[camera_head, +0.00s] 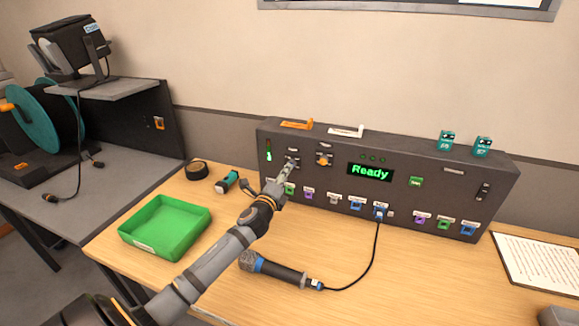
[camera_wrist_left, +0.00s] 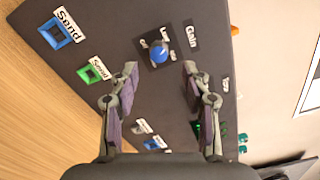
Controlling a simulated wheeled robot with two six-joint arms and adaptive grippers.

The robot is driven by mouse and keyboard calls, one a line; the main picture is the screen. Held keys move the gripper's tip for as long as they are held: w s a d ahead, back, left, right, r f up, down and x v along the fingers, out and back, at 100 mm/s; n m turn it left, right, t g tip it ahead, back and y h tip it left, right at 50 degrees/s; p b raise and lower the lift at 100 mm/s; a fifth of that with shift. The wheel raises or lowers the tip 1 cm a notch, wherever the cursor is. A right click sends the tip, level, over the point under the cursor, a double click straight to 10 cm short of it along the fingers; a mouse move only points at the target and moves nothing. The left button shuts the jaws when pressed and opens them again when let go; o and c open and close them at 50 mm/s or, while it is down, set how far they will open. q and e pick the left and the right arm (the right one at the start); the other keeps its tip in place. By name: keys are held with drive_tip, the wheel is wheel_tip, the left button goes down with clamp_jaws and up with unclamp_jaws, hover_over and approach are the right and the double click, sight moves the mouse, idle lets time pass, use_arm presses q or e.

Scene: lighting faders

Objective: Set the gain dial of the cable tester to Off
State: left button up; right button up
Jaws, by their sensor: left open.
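The cable tester (camera_head: 400,170) is a long dark panel at the back of the table, with "Ready" lit green on its display. Its gain dial (camera_wrist_left: 159,55) is a round blue knob beside the label "Gain" in the left wrist view. Small position labels surround it, but I cannot read its setting. My left gripper (camera_head: 290,165) is in front of the panel's upper left and hides most of the dial in the head view. In the left wrist view my left gripper (camera_wrist_left: 160,72) is open, its fingers on either side of the dial, apparently not touching it. My right gripper is not in view.
An orange-knobbed dial (camera_head: 323,159) is right of the gripper. Several coloured sockets line the panel's lower edge; a cable runs from one to a microphone (camera_head: 272,269). A green tray (camera_head: 165,227) and a small torch-like tool (camera_head: 227,182) are at the left.

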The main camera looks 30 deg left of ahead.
use_arm(q)
drive_tip(key=x, duration=0.5)
drive_tip(key=shift+w+a+f+p, duration=0.1)
drive_tip(key=shift+w+p, duration=0.05)
drive_tip(key=shift+p, duration=0.25)
drive_tip(key=shift+c, duration=0.5)
clamp_jaws()
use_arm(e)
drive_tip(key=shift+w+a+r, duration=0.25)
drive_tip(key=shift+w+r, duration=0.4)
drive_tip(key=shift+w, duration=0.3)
